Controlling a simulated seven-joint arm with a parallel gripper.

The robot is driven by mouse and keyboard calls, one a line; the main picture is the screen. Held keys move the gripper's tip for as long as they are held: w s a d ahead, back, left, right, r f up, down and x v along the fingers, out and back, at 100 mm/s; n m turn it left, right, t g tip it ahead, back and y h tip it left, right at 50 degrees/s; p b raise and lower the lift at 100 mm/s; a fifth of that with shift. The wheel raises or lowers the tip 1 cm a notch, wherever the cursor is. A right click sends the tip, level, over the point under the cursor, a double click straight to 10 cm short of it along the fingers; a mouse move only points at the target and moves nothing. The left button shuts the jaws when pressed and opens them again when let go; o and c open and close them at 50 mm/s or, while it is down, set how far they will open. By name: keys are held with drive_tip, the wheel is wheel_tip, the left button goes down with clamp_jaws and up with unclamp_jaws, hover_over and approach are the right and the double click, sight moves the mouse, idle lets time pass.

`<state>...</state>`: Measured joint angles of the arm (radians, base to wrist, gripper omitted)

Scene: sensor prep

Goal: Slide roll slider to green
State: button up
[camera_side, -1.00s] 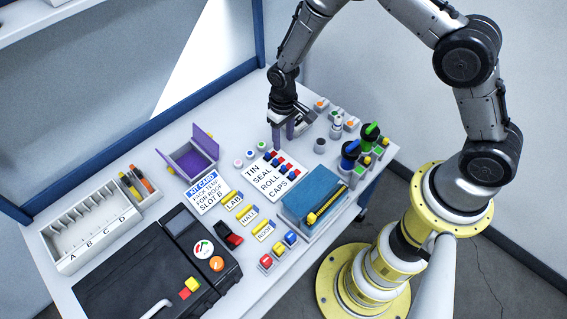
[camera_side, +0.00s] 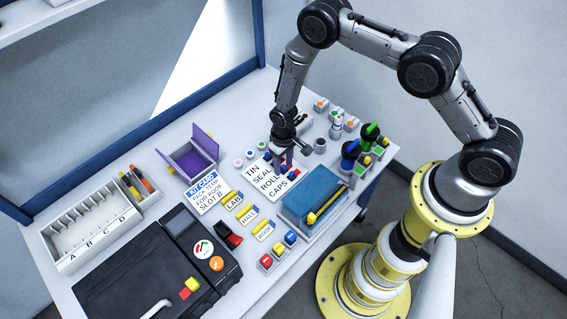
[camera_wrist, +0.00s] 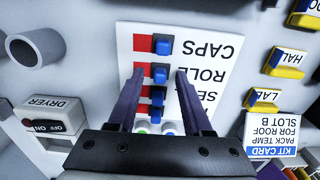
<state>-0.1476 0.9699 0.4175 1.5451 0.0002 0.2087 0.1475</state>
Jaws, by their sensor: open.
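The white slider board (camera_side: 251,184) lies on the table and reads TIN, SEAL, ROLL, CAPS. In the wrist view the board (camera_wrist: 205,103) is upside down, and each visible row has a blue slider knob with red showing to its left. The roll slider (camera_wrist: 159,75) lies between my open fingertips, with a gap on each side. The caps slider (camera_wrist: 163,46) is just beyond the tips. The seal slider (camera_wrist: 157,96) is closer to the palm, between the fingers. The tin row is mostly hidden by my gripper. My gripper (camera_side: 282,166) points down over the board in the side view.
A blue-topped tray (camera_side: 312,188) stands close beside the board. A grey cup (camera_side: 320,145) and small bottles stand behind it. The kit card (camera_side: 208,192) and yellow label tags (camera_side: 247,212) lie to the left. A DRYER switch (camera_wrist: 48,117) shows in the wrist view.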

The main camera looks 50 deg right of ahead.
clamp_jaws()
idle(1.4)
